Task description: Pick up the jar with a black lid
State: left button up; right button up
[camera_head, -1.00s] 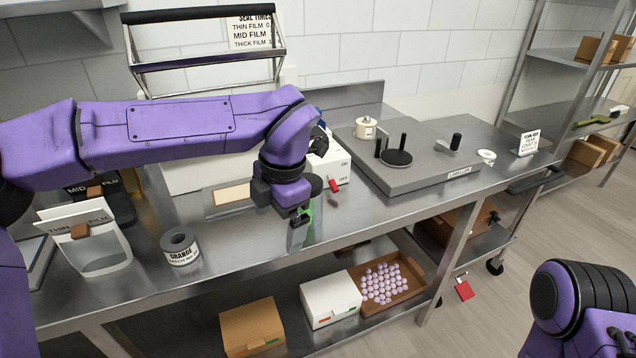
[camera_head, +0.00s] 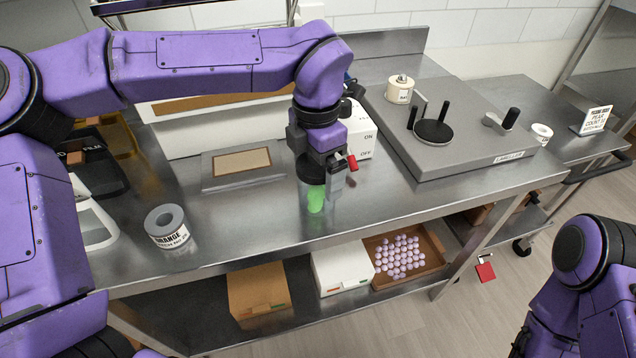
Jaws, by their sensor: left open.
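A jar with green contents (camera_head: 316,199) stands on the steel table near its front edge. Its black lid (camera_head: 309,170) shows partly, with my left gripper in front of and above it. My left gripper (camera_head: 336,182) points down with open jaws, at the jar's upper right side. Whether a finger touches the jar cannot be told. My right arm shows at the lower right, but its gripper is out of the picture.
A white ON/OFF box (camera_head: 360,132) with a red lever stands just behind the gripper. A label roll (camera_head: 167,227) is at left, a flat plate (camera_head: 215,182) behind. The grey labeller (camera_head: 470,150) is at right. Boxes and a tray of purple gummies (camera_head: 440,258) sit on the lower shelf.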

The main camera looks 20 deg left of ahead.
pick_arm(q)
notch_tip(320, 180, down, 4)
jog(key=shift+s+r, duration=0.15)
jog(key=c, duration=1)
jog(key=shift+r, duration=0.1)
jog(key=shift+r, duration=0.55)
notch_tip(320, 180, up, 2)
jog(key=shift+d+r, duration=0.1)
jog(key=s+d+r, duration=0.2)
jog(key=d+r, duration=0.1)
jog(key=d, duration=0.1)
jog(key=s+d+r+b, duration=0.1)
jog(key=d+r, duration=0.2)
jog(key=d, duration=0.1)
jog(key=s+d+r, duration=0.2)
jog(key=d+r, duration=0.1)
jog(key=d, duration=0.1)
jog(key=shift+s+d+r, duration=0.3)
jog(key=shift+s+d, duration=0.05)
